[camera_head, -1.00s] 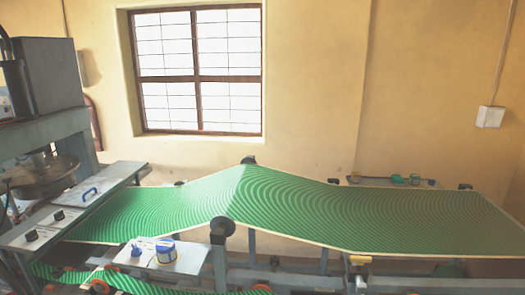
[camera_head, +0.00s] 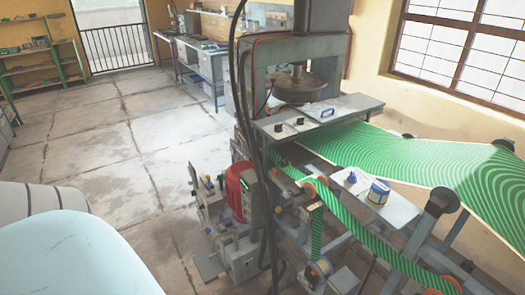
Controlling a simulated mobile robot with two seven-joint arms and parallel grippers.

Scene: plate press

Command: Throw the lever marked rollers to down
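No lever with a readable "rollers" mark shows in the head view. The press (camera_head: 300,52) stands right of centre, with a round plate under its frame. A grey table (camera_head: 355,103) in front of it carries two small black knobs (camera_head: 289,124) and a blue-handled piece (camera_head: 327,113). Below and left of it is a machine unit (camera_head: 240,255) with a red cylinder (camera_head: 238,186) and small fittings, too small to tell whether one is a lever. Neither gripper is in view.
A green striped sheet (camera_head: 430,160) runs right from the press over rollers, and a narrow green strip (camera_head: 375,240) runs below it. Dark cables (camera_head: 243,110) hang in front. The concrete floor (camera_head: 140,140) left of the machine is clear. A workbench (camera_head: 200,62) stands behind.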

